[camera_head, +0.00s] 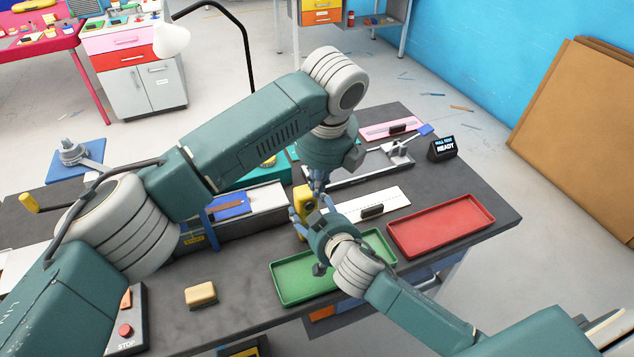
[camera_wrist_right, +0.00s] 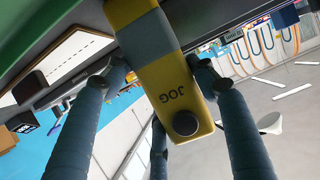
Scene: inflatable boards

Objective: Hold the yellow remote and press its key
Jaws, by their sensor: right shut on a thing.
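The yellow remote (camera_head: 304,197) is held above the table near the middle of the head view. In the right wrist view the remote (camera_wrist_right: 163,65) is large, marked "JOG", with a round dark key (camera_wrist_right: 186,123) near its lower end. My right gripper (camera_wrist_right: 160,75) is shut on the remote, with fingers on both sides of it. In the head view the right gripper (camera_head: 300,215) is partly hidden by its own wrist. My left gripper (camera_head: 318,188) points down from above, close beside the remote. Its fingertips look close together but overlap the right hand. I cannot tell whether it touches the key.
A green tray (camera_head: 290,297) lies under the right wrist, and a red tray (camera_head: 440,228) is to the right. A tan block (camera_head: 200,295) and a stop-button box (camera_head: 125,325) are at front left. A small "READY" display (camera_head: 442,148) stands at the back right.

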